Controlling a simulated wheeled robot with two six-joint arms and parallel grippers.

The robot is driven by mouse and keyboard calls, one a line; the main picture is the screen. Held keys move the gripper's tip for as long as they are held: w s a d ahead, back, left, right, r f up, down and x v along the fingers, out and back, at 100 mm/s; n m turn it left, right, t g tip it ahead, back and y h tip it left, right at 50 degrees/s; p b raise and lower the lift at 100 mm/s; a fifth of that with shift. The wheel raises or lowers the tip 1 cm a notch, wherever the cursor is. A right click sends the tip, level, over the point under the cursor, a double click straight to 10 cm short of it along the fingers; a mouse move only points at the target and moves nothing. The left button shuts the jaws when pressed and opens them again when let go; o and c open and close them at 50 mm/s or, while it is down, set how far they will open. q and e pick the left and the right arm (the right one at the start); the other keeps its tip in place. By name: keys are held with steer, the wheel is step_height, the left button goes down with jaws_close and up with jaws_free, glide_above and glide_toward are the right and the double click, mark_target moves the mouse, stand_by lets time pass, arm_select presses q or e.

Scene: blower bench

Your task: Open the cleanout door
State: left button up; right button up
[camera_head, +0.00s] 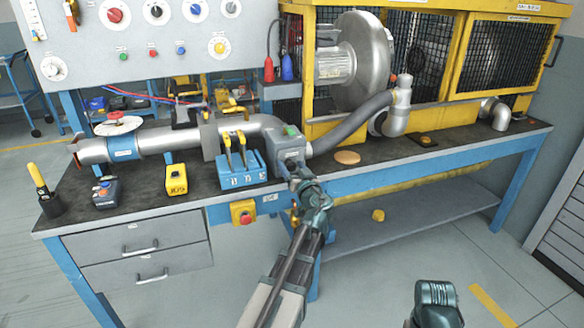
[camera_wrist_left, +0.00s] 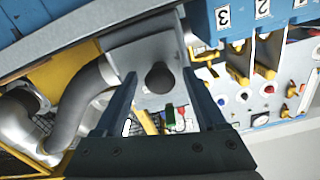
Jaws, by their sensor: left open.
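The cleanout door appears to be the front face of a grey box (camera_head: 288,146) in the duct line at the bench's front edge. In the left wrist view, its grey plate (camera_wrist_left: 138,58) carries a dark round knob (camera_wrist_left: 160,77). A green piece sits on the box top (camera_head: 292,130). My left gripper (camera_head: 297,176) is in front of the box. Its fingers (camera_wrist_left: 158,95) are open, one on each side of the knob; I cannot tell whether they touch it. In the head view, my gripper and wrist hide the knob.
Blue numbered switches (camera_head: 242,170) with yellow levers stand just left of the box. A grey hose (camera_head: 352,124) runs right from it to the blower (camera_head: 362,62). A yellow box with a red button (camera_head: 243,212) hangs below the bench edge.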

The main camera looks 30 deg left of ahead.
arm_select(q)
jaws_close()
stand_by(0.4)
stand_by(1.1)
